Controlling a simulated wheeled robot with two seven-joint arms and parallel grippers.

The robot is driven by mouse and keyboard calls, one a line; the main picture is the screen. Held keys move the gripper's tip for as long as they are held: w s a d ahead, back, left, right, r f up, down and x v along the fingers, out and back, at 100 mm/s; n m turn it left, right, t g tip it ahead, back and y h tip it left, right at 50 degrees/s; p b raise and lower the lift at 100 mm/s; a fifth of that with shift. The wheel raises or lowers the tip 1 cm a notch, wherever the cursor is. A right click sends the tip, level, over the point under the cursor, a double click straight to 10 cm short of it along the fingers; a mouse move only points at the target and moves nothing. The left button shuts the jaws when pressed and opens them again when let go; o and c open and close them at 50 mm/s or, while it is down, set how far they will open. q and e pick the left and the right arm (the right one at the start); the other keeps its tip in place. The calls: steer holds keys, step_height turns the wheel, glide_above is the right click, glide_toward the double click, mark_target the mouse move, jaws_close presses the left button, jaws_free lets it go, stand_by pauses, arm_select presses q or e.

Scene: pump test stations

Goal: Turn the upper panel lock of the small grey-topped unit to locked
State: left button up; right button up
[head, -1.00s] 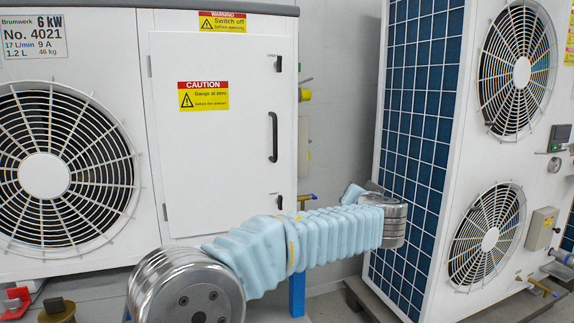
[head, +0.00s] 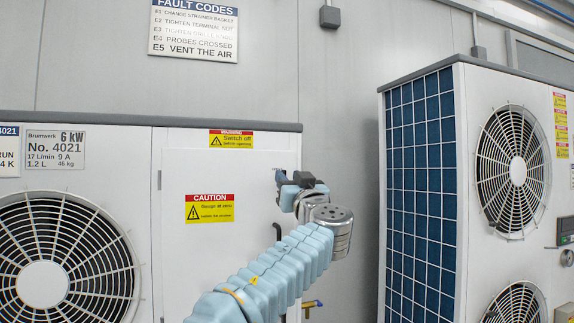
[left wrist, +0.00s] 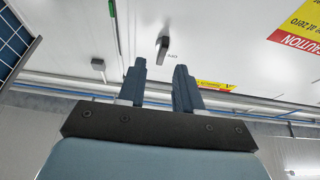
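The small grey-topped unit (head: 172,175) stands at the left, with a white front panel. Its upper panel lock (left wrist: 163,46) is a small dark lever in the left wrist view, beside small lettering that seems to read "OPEN". In the head view my left gripper mostly covers it. My left gripper (head: 284,178) is at the panel's upper right corner. In the left wrist view its two blue-grey fingers (left wrist: 160,70) are apart with nothing between them. The lock lies just beyond the gap between the fingertips and looks untouched. My right gripper is out of view.
The panel's dark handle (head: 276,232) is partly behind my left arm. A taller unit with a blue grid side (head: 420,190) stands to the right, across a gap. A fault code sign (head: 193,28) hangs above.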

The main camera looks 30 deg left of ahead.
arm_select(q)
steer(key=shift+p+x, duration=0.4)
steer(key=shift+x, duration=0.8)
